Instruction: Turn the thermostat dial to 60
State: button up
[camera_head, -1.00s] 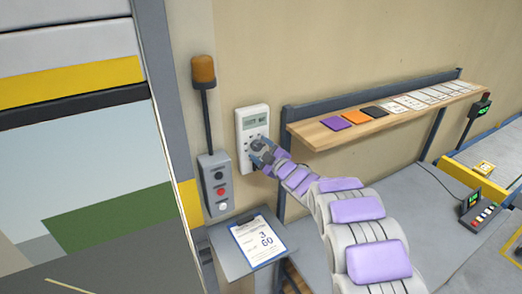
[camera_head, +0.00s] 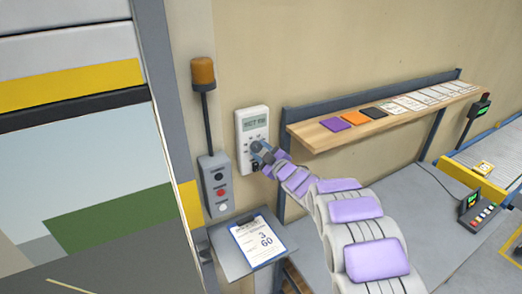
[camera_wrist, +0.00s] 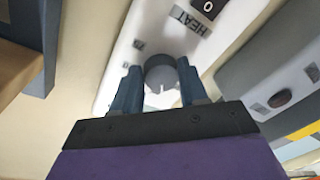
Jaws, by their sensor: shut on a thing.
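The white thermostat (camera_head: 252,126) is fixed to the beige wall, with a small display (camera_head: 253,122) near its top. The display's text is too small to read surely. In the wrist view the grey round dial (camera_wrist: 160,74) stands on the thermostat's face (camera_wrist: 122,62), below a "HEAT" label (camera_wrist: 188,21). My gripper (camera_wrist: 160,85) has one blue finger on each side of the dial and is shut on it. In the head view my gripper (camera_head: 260,154) is at the thermostat's lower part and hides the dial.
A grey control box (camera_head: 217,186) with buttons and an orange beacon (camera_head: 203,72) is left of the thermostat. A wooden shelf (camera_head: 330,139) with coloured cards is on the right.

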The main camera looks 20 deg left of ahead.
jog(key=shift+s+f+m, duration=0.1)
jog(key=shift+f+m, duration=0.1)
jog(key=shift+m, duration=0.6)
jog(key=o, duration=1)
jog(key=shift+a, duration=0.1)
jog(key=shift+o, duration=0.2)
jog(key=shift+r, duration=0.1)
jog(key=b+v, duration=0.2)
jog(key=v, duration=1.5)
